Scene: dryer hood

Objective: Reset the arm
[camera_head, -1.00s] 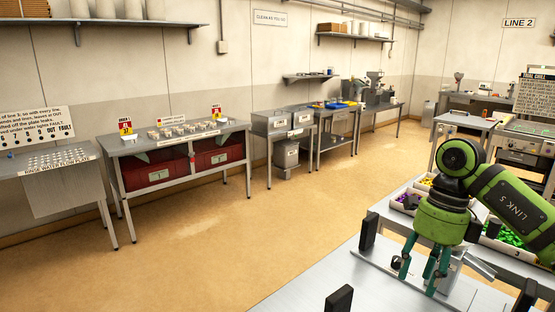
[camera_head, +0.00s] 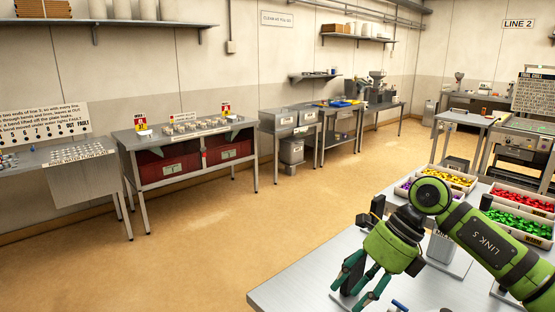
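My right arm, green and black and marked LINK 5, comes in from the right. Its green gripper (camera_head: 352,296) points down and left over the near metal table (camera_head: 290,290). The fingers stand apart, and I see nothing held between them. A dark upright post shows behind or between the fingers; I cannot tell whether they touch it. My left gripper is not in view.
Bins of yellow (camera_head: 455,178), red (camera_head: 522,200) and green pieces (camera_head: 518,223) stand at right beyond the arm. A small blue-ended item (camera_head: 399,305) lies near the bottom edge. A bench with red bins (camera_head: 167,170) lines the far wall. The floor (camera_head: 220,240) between is clear.

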